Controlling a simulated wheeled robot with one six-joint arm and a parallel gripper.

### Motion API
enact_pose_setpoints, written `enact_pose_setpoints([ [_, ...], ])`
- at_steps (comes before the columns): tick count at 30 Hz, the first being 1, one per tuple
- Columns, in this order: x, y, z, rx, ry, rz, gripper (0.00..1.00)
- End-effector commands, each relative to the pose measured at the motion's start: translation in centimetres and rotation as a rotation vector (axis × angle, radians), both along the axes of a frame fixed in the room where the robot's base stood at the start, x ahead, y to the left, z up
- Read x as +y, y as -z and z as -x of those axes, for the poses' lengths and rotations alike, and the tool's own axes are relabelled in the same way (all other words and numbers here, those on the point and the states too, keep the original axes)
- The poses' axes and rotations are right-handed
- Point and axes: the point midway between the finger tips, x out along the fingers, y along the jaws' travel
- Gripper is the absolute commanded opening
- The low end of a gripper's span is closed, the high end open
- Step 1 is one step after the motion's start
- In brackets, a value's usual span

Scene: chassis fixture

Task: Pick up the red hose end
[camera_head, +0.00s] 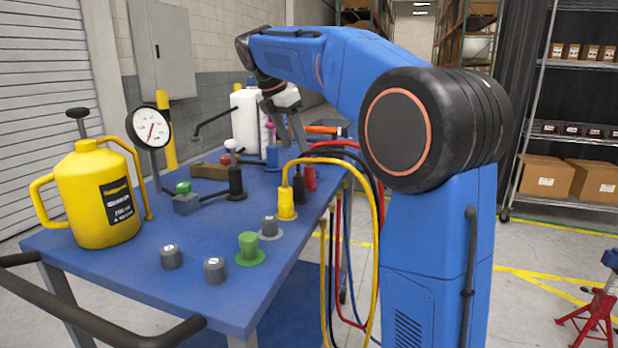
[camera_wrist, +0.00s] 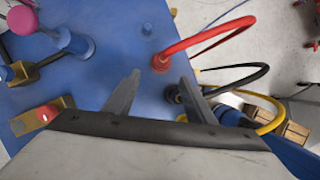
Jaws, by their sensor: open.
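The red hose end (camera_head: 309,178) stands on the blue cart near its right edge, next to a black hose end (camera_head: 299,186), in the head view. In the wrist view the red hose end (camera_wrist: 160,63) sits just ahead of the fingertips, in line with the gap between them. Its red hose (camera_wrist: 208,38) arcs off to the right. My gripper (camera_head: 292,146) is open and empty, its fingers pointing down above the cart, behind the red hose end in the head view. Its two fingers (camera_wrist: 160,77) show apart in the wrist view.
The black hose end (camera_wrist: 173,95) is close to the right finger. A yellow hose end (camera_head: 287,204) stands nearer the front. A yellow jug (camera_head: 95,195), gauge (camera_head: 151,128), green knob (camera_head: 249,248) and white container (camera_head: 247,120) stand on the cart (camera_head: 130,270).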

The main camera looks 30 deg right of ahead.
Motion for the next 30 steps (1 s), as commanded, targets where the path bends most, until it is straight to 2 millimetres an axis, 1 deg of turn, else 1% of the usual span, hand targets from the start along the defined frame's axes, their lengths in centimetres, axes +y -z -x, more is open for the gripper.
enact_pose_setpoints([
  [1,-0.4,0.9,0.0,0.001,0.002,0.000,0.50],
  [3,-0.9,2.1,-0.1,0.002,0.003,0.001,0.50],
  [9,-2.1,5.1,-0.5,0.000,0.002,0.000,0.50],
  [12,-2.5,6.2,-0.6,0.001,0.003,0.000,0.50],
  [20,-3.0,7.6,-0.6,0.001,0.001,-0.001,0.50],
  [27,-4.2,10.7,-0.6,0.001,0.003,-0.001,0.50],
  [30,-4.5,11.4,-0.7,0.000,0.002,-0.001,0.50],
])
